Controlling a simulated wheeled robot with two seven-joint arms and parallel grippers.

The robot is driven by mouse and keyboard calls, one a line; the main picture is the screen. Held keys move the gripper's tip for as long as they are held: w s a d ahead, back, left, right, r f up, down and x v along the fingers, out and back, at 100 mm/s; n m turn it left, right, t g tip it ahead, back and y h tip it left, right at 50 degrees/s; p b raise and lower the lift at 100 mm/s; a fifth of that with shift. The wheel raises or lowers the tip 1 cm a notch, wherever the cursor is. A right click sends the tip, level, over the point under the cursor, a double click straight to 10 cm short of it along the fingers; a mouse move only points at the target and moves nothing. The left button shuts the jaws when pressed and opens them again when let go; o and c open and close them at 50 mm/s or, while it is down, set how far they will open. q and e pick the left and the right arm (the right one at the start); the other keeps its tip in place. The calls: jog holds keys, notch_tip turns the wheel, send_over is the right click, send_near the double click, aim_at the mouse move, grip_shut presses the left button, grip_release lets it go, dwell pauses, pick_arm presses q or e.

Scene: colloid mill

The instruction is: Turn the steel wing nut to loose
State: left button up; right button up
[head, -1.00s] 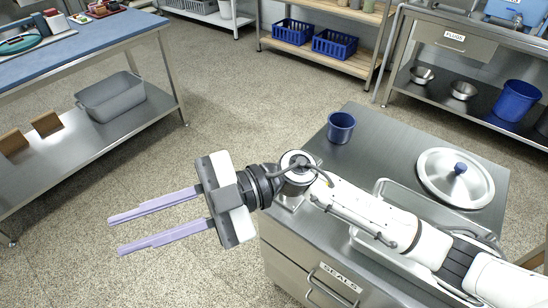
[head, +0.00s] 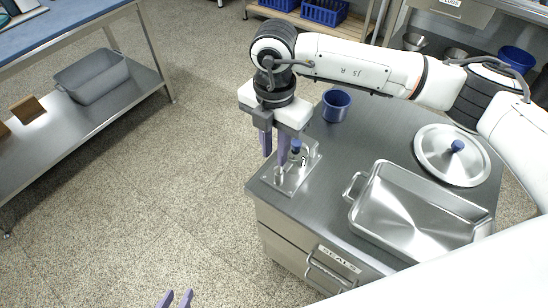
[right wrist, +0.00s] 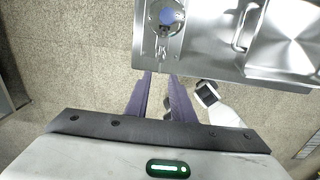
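A small steel plate (head: 297,183) with upright metal fittings and a blue knob (head: 296,146) sits at the near left corner of the steel cabinet top. The fittings are small, and I cannot tell for sure which is the wing nut. The plate and knob (right wrist: 167,17) also show at the top of the right wrist view. My right gripper (head: 275,158) points down by the plate's left side, its purple fingers apart. In the right wrist view the fingers (right wrist: 160,75) have nothing between them. My left gripper (head: 175,297) shows only two separated fingertips at the bottom edge.
A steel tray (head: 375,225), a round lid (head: 435,150) with a blue knob and a blue cup (head: 336,105) stand on the cabinet top. A drawer labelled SEALS is below. A bench with a grey bin (head: 92,78) stands left. The floor between is clear.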

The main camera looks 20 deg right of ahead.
aim_at(274, 167)
jog(key=shift+f, duration=2.2)
jog(key=c, duration=0.5)
grip_shut()
